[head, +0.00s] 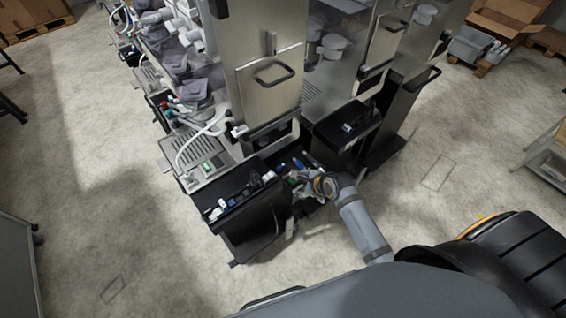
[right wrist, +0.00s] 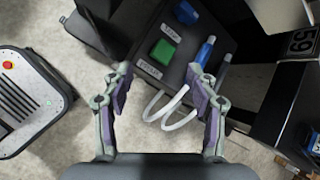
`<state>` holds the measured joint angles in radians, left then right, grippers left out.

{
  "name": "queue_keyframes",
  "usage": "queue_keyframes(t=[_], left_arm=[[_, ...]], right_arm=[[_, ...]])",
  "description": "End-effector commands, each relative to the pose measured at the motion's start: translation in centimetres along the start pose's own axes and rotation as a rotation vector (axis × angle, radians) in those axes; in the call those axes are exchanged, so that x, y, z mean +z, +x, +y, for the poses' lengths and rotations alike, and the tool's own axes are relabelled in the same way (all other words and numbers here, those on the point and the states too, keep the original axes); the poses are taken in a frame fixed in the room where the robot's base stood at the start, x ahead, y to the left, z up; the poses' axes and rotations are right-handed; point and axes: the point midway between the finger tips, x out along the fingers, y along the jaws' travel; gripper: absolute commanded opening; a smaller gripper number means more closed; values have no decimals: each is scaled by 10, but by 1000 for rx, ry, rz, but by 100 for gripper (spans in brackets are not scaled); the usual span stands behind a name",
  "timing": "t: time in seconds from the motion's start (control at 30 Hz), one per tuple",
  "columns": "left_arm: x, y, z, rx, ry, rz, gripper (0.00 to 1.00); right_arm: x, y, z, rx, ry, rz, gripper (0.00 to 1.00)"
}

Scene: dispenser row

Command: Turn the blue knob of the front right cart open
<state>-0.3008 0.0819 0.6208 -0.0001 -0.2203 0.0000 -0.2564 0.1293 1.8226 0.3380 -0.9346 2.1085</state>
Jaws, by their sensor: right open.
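My right gripper (head: 299,184) reaches in over the gap between the black carts. In the right wrist view my right gripper (right wrist: 162,78) is open, its two fingers apart with nothing between the tips. Beyond the tips is a black panel (right wrist: 150,82) with a green square button (right wrist: 163,51) and small white labels. A blue lever-like part (right wrist: 207,50) stands just beyond the right fingertip, apart from it as far as I can tell. Another blue part (right wrist: 187,13) is at the top edge. I cannot tell which is the knob. My left gripper is not in view.
White tubes (right wrist: 178,105) loop beside the right finger. A black cart (head: 245,215) stands left of the arm, another black unit (head: 348,125) behind right. A steel dispenser (head: 270,85) rises behind.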

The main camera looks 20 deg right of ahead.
Motion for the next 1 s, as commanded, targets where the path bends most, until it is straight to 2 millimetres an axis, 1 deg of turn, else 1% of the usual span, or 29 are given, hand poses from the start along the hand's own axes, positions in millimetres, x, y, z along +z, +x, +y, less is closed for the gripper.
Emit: queue_keyframes(t=[0.03, 0.13, 0.2, 0.3, 0.47, 0.57, 0.67, 0.8, 0.9, 1.0], left_arm=[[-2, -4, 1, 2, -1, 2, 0], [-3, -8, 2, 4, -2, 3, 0], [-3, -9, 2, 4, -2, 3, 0], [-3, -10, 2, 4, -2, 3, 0], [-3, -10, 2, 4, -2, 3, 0], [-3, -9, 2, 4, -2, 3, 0], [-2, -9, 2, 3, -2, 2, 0], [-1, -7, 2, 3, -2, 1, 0], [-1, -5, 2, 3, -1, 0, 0], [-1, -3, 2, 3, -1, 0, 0]], right_arm=[[10, -2, -10, -13, 126, -26, 58], [25, -3, -24, -22, 386, -76, 58], [32, -3, -31, -23, 520, -103, 58], [38, -4, -36, -21, 628, -125, 58], [39, -2, -37, -20, 659, -130, 58], [40, 8, -38, -20, 659, -130, 58], [43, 26, -38, -18, 660, -130, 58], [46, 58, -40, -19, 657, -129, 58], [48, 77, -41, -19, 656, -129, 58], [48, 91, -42, -20, 656, -128, 58]])
